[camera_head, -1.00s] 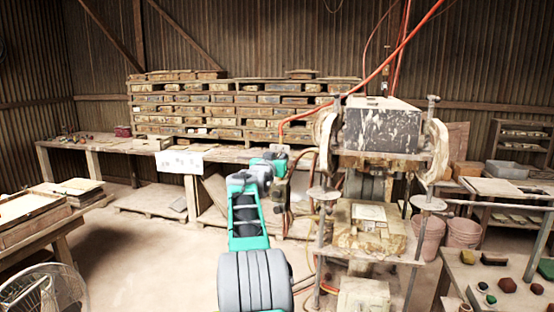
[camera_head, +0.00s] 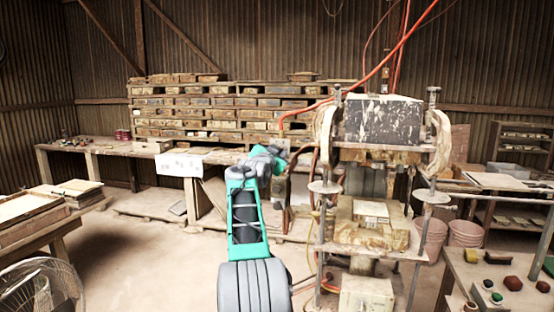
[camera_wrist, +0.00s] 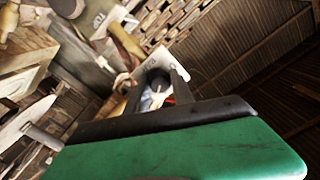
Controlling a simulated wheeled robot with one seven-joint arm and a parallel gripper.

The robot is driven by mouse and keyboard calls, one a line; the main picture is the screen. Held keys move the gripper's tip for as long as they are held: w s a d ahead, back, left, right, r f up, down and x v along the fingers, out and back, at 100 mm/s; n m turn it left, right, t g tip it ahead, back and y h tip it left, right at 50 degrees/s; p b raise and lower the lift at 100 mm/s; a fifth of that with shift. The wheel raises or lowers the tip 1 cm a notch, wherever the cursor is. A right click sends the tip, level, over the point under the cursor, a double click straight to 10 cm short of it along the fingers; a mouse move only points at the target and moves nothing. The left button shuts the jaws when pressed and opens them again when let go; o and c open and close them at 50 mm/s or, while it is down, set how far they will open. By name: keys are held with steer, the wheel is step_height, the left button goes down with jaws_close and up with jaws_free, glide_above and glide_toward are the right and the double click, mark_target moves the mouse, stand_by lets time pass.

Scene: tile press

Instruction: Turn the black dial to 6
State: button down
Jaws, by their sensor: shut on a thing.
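My gripper (camera_wrist: 157,92) points away from the wrist camera, with its two dark fingers on either side of the black dial (camera_wrist: 156,74). The dial is small, blurred and partly hidden by the fingers. It sits on a pale plate (camera_wrist: 176,62) with dark printed marks that I cannot read. Which number the dial points to cannot be told. In the head view my gripper (camera_head: 280,152) is at the left side of the tile press (camera_head: 382,122), beside its frame. The dial is hidden there behind my wrist.
Hoses and a red cable (camera_head: 405,48) run by the press near my wrist. A long bench (camera_head: 110,149) with stacked trays stands behind. A table (camera_head: 480,268) with small coloured pieces is at the right, and a fan (camera_head: 40,287) at the lower left. The floor left of my arm is clear.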

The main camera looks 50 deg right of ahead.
steer(key=m+b, duration=0.2)
steer(key=m, duration=0.4)
steer(key=shift+r, duration=0.1)
stand_by(0.4)
steer(key=c, duration=1.1)
jaws_free()
steer(key=b+v, duration=0.4)
steer(key=v, duration=0.3)
steer(key=shift+s+a+b, duration=0.2)
steer(key=shift+a+b, duration=0.15)
steer(key=shift+b, duration=0.05)
